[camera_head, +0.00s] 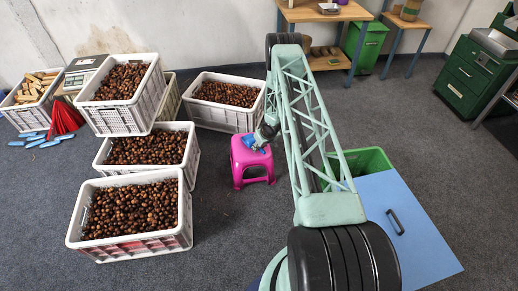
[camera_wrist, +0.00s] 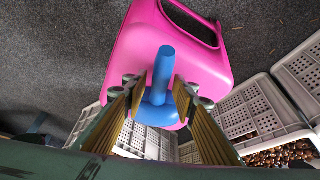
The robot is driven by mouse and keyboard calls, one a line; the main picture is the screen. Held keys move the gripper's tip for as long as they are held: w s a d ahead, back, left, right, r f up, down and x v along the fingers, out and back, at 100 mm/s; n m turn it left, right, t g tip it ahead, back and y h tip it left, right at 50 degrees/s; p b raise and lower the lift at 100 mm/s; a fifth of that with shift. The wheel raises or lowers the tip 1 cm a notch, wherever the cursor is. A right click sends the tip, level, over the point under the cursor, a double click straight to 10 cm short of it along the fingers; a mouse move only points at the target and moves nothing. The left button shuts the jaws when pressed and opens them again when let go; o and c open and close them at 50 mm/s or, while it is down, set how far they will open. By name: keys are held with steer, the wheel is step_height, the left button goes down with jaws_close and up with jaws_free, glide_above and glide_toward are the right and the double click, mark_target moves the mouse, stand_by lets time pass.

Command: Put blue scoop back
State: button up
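The blue scoop (camera_wrist: 163,72) lies on the pink stool (camera_wrist: 125,58) in the wrist view, its handle pointing toward the top. My gripper (camera_wrist: 160,92) is over the stool, with one finger on each side of the scoop. The fingers stand apart, with a narrow gap showing beside the handle, so it looks open around the scoop. In the head view a bit of the blue scoop (camera_head: 256,145) shows at the pink stool (camera_head: 251,164), under my gripper (camera_head: 262,141). My gripper partly hides it there.
Crates full of chestnuts stand left of the stool, including a near one (camera_head: 84,244) and a back one (camera_head: 232,118). A green bin (camera_head: 370,159) and a blue panel (camera_head: 420,237) are to the right. Red and blue items (camera_head: 66,117) lie on the far-left floor.

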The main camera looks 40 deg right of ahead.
steer(key=shift+p+v, duration=1.15)
steer(key=shift+v, duration=4.85)
steer(key=shift+w+r, duration=0.1)
